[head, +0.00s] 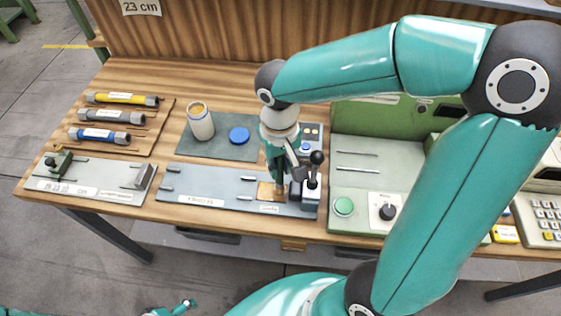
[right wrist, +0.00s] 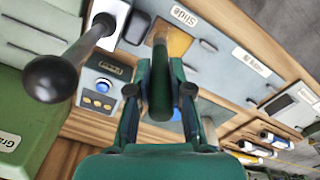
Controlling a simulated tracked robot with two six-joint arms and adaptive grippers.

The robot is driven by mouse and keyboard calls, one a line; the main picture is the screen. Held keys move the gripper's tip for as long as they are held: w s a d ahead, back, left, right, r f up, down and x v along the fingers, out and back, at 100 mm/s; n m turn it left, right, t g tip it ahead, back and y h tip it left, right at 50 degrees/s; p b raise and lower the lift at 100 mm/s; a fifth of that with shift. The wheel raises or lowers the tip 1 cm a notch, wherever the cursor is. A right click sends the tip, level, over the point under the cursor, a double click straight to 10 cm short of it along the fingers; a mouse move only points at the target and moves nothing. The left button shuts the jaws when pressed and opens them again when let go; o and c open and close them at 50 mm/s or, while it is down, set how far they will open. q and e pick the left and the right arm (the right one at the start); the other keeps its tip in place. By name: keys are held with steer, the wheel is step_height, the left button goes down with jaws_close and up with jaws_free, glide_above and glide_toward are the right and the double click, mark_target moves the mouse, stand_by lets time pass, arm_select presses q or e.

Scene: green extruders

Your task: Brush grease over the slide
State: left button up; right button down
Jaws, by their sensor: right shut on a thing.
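My right gripper (head: 279,178) points down over the slide, a small amber plate (head: 266,190) set in the grey strip fixture. In the right wrist view the gripper (right wrist: 160,95) is shut on a dark upright handle (right wrist: 160,75), which I take to be the brush. Its tip lies over the amber plate (right wrist: 178,42) labelled "Slide"; I cannot tell whether it touches. An open white jar (head: 201,126) with amber contents stands on the dark mat, its blue lid (head: 239,135) beside it. What seems to be my left gripper (head: 184,305) shows small at the bottom edge.
A black-knobbed lever (head: 316,158) stands just right of the right gripper, close by. It looms large in the right wrist view (right wrist: 50,78). A green machine (head: 365,150) fills the bench to the right. Several labelled cylinders (head: 110,116) lie at left.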

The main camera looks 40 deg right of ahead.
step_height(320, 180, up, 7)
steer(key=a+p, duration=0.1)
steer(key=p, duration=0.4)
steer(key=shift+s+a+f+p, duration=0.2)
steer(key=shift+s+p, duration=0.1)
steer(key=shift+s, duration=0.15)
stand_by(0.6)
